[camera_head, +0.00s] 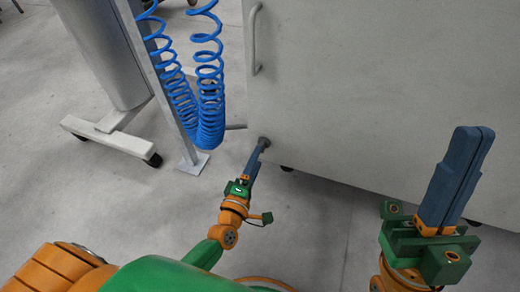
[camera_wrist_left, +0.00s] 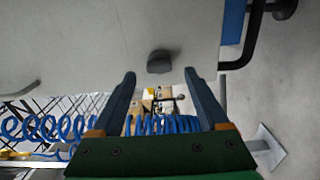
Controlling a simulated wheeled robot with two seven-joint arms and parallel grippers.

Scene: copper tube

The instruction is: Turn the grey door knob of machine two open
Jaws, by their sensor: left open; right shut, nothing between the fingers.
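The grey door knob (camera_head: 264,141) is at the lower left corner of the large pale machine (camera_head: 370,90). My left gripper (camera_head: 262,148) reaches up to it, with its blue fingers close to the knob in the head view. In the left wrist view the dark grey knob (camera_wrist_left: 160,62) sits centred between and just beyond the fingertips of the open left gripper (camera_wrist_left: 160,73). A gap shows on both sides, so no hold on the knob is seen. My right gripper (camera_head: 472,132) is shut and empty, raised in front of the machine at the right.
A blue coiled hose (camera_head: 210,110) hangs beside a grey post with a square foot (camera_head: 190,164), left of the knob. A wheeled stand (camera_head: 110,135) is further left. A bar handle (camera_head: 254,40) is on the machine above the knob. The floor below is clear.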

